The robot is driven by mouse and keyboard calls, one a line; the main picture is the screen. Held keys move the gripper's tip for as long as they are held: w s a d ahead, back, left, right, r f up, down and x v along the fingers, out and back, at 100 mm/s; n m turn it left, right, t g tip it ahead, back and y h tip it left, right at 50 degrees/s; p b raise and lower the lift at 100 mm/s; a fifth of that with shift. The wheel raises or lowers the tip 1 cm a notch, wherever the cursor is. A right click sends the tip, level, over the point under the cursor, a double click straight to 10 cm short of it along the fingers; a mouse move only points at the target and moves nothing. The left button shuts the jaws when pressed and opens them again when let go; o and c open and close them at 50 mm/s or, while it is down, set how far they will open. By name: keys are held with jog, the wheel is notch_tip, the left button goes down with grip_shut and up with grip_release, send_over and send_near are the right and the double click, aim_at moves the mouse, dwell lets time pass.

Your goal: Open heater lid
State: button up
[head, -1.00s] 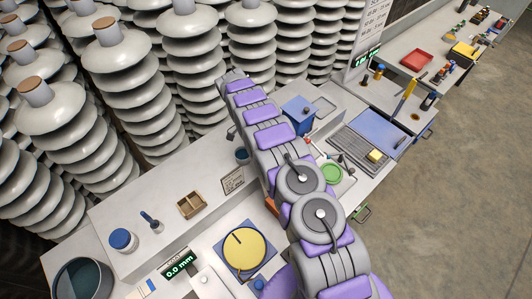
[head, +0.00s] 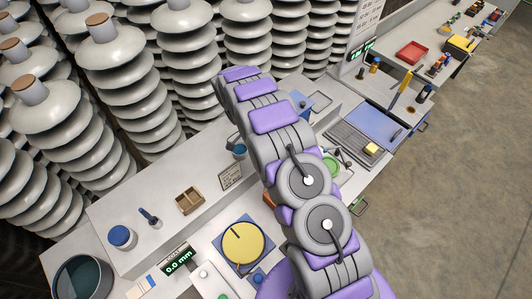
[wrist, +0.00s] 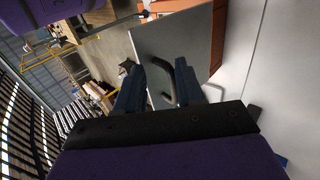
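In the wrist view my gripper (wrist: 160,84) has its two dark blue fingers spread apart. A dark curved handle (wrist: 183,80) on a flat grey panel (wrist: 158,42) shows between and beyond the fingers, closer to the right one. I cannot tell whether a finger touches it. The panel may be the heater lid; its hinge and any opening are not visible. In the head view my arm hides my gripper and that handle. A blue box (head: 300,99) shows only partly behind my arm.
A yellow disc on a blue plate (head: 242,243), a brown tray (head: 189,201) and a blue-lidded jar (head: 122,237) stand left of my arm. A green round dish (head: 331,165) and a grey-blue case (head: 374,127) are to its right. Insulator stacks (head: 105,65) crowd behind the bench.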

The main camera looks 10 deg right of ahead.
jog(key=s+d, duration=0.1)
jog(key=s, duration=0.7)
jog(key=shift+s+r, duration=0.15)
jog(key=shift+r, duration=0.3)
jog(key=shift+d, duration=0.1)
jog(key=shift+c, duration=0.2)
